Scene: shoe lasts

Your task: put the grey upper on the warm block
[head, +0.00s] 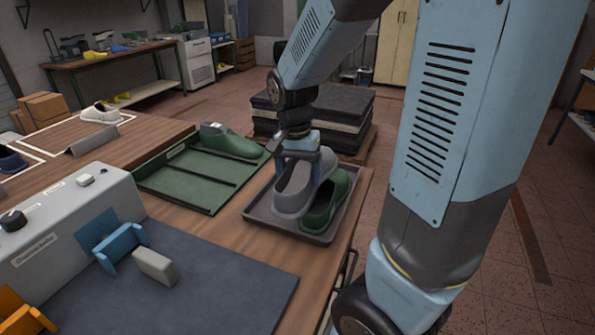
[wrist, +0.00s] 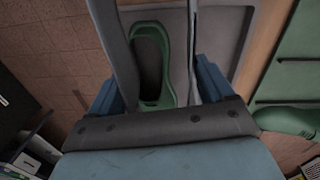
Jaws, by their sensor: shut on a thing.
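The grey upper (head: 291,201) is at the dark grey tray (head: 262,222) near the table's right edge, beside a green upper (head: 318,210). My gripper (head: 303,172) is over the grey upper and shut on its upper edge. I cannot tell whether the grey upper touches the tray or is just above it. In the wrist view the green upper (wrist: 153,62) lies in the tray; the grey upper is hard to make out there. A grey block (head: 155,266) stands by a blue bracket (head: 120,248) in front of a grey machine. I cannot tell which piece is the warm block.
The dark mat (head: 215,285) is mostly clear. Dark stacked sheets (head: 340,105) stand behind.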

